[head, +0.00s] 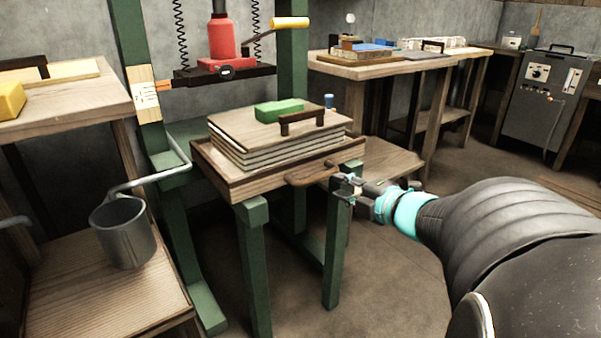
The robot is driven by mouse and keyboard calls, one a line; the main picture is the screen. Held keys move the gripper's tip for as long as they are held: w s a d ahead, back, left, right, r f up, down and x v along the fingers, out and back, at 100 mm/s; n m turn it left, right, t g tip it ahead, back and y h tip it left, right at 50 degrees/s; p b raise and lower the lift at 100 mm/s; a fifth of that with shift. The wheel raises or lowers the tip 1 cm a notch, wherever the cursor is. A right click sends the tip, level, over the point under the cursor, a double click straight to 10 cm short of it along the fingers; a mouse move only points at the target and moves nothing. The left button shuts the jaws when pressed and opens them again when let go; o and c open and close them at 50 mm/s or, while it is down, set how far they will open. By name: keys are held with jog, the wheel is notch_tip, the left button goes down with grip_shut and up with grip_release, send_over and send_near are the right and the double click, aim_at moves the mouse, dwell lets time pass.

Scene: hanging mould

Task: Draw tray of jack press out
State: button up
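The jack press is a green frame (129,56) with a red jack (222,42) hanging at its top. Its wooden tray (250,186) rests on green legs below the jack and carries a stack of boards (272,150). A brown handle (313,172) is on the tray's front edge. My gripper (343,188) is at the right end of this handle, coming from the right. Its fingers are small in view, and I cannot tell whether they are closed on the handle or just beside it.
A green block (279,110) and a dark handle (302,121) sit on the stack. Wooden benches stand at the left (62,106) and back right (375,68). The floor (395,265) in front of the press is clear.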

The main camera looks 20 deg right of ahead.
jog(key=shift+v, duration=1.5)
jog(key=w+d+r+m+t+h+p, duration=0.1)
jog(key=w+r+m+t+h, duration=0.15)
jog(key=r+m, duration=0.45)
jog(key=w+d+r+m+t+h, duration=0.1)
jog(key=w+r+m+h, duration=0.3)
jog(key=r, duration=0.6)
jog(key=s+a+f+m+g+p, duration=0.1)
jog(key=s+a+f+m+g, duration=0.2)
jog(key=s+f, duration=0.3)
jog(key=s+a+f+m+g+y+p, duration=0.1)
jog(key=s+a+f+m+g, duration=0.3)
jog(key=s, duration=0.5)
jog(key=s+a+f+m+g+p, duration=0.1)
jog(key=s+a+f+m+g, duration=0.2)
jog(key=f, duration=0.7)
jog(key=s+a+g, duration=0.2)
jog(key=s+a, duration=0.2)
jog(key=s, duration=0.1)
jog(key=shift+s+m+g+y+p, duration=0.15)
jog(key=shift+m+g+y+p, duration=0.15)
jog(key=shift+g+y+p, duration=0.05)
jog(key=shift+a, duration=0.1)
